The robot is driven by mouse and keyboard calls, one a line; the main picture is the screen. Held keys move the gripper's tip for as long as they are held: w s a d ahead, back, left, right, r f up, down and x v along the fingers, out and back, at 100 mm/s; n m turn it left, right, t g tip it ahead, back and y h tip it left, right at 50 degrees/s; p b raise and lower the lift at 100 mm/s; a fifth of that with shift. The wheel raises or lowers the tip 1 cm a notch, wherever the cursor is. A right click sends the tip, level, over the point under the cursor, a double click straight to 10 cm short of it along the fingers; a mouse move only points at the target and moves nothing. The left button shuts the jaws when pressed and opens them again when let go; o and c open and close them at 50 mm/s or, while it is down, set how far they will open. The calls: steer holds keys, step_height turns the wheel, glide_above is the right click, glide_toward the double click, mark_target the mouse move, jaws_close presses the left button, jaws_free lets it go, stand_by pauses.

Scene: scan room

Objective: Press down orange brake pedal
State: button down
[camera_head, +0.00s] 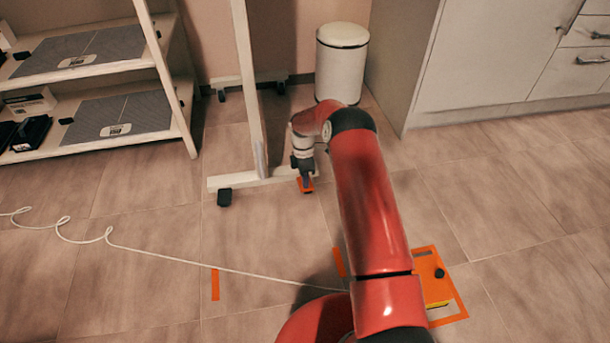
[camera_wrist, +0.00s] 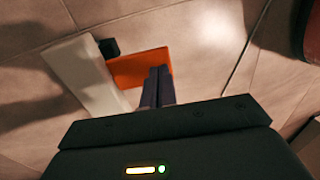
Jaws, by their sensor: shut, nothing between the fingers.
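The orange brake pedal (camera_head: 306,185) sits low at the end of the white stand's foot, near the floor, in the head view. In the wrist view the pedal (camera_wrist: 138,66) is a flat orange plate just beyond my fingertips. My gripper (camera_head: 306,178) points down at the pedal, and its fingers (camera_wrist: 158,72) are closed together with nothing between them. The fingertips overlap the pedal's right part in the wrist view. I cannot tell whether they touch it.
The white stand's foot (camera_head: 240,180) has a black caster (camera_head: 224,197) at its left end. A white bin (camera_head: 342,62) stands behind. A shelf (camera_head: 160,60) is at left, cabinets (camera_head: 490,50) at right.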

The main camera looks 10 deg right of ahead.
stand_by(0.4)
steer(key=shift+s+f+t, duration=0.4)
steer(key=shift+t, duration=0.4)
steer(key=shift+s+f+t+b, duration=0.25)
steer(key=shift+f+t+b, duration=0.2)
steer(key=shift+t, duration=0.35)
steer(key=shift+r, duration=0.1)
steer(key=shift+r+p, duration=0.4)
steer(key=shift+r, duration=0.35)
steer(key=shift+r, duration=0.15)
steer(key=s+r+p, duration=0.3)
steer(key=r, duration=1)
steer(key=shift+s+r+p, duration=0.15)
steer(key=shift+p, duration=0.15)
